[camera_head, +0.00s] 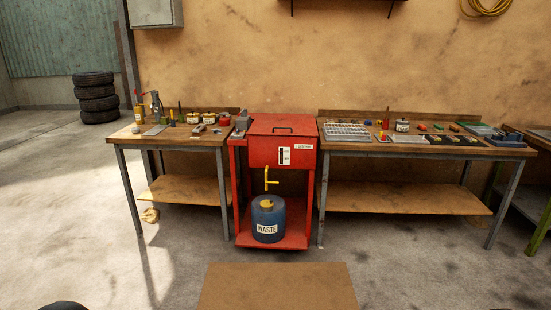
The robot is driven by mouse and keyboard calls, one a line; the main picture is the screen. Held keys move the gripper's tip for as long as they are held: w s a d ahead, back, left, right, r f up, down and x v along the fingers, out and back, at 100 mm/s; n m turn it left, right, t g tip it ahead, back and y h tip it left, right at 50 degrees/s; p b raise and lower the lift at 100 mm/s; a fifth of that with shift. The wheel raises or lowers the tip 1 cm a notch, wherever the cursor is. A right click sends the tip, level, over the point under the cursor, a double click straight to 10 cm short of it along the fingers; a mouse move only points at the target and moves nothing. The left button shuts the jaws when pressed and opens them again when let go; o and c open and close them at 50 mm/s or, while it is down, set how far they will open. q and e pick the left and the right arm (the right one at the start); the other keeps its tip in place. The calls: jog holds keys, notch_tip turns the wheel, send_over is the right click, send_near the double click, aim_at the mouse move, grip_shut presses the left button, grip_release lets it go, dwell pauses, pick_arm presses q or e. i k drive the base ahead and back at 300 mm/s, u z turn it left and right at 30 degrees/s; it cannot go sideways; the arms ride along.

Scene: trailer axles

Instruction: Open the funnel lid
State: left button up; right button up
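A blue waste can (268,222) with a white label reading WASTE stands on the bottom shelf of a red cart. A small yellow piece (266,203) sits on top of the can; it is too small to tell whether it is the funnel lid and whether it is open or shut. A yellow valve with a handle (270,181) hangs from the red box above the can. The flat top of the red box (283,125) is down and has a dark handle. Neither of my grippers can be made out in the view.
A left bench (173,139) carries bottles, cans and small tools. A right bench (425,149) holds a grid tray (347,131), a tin (402,125) and small parts. A brown mat (277,287) lies before the cart. Stacked tyres (96,97) stand far left.

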aim_at(264, 203)
jog(key=u, duration=0.1)
jog(key=i, duration=1.3)
jog(key=u, duration=0.2)
jog(key=i, duration=2)
jog(key=u, duration=0.15)
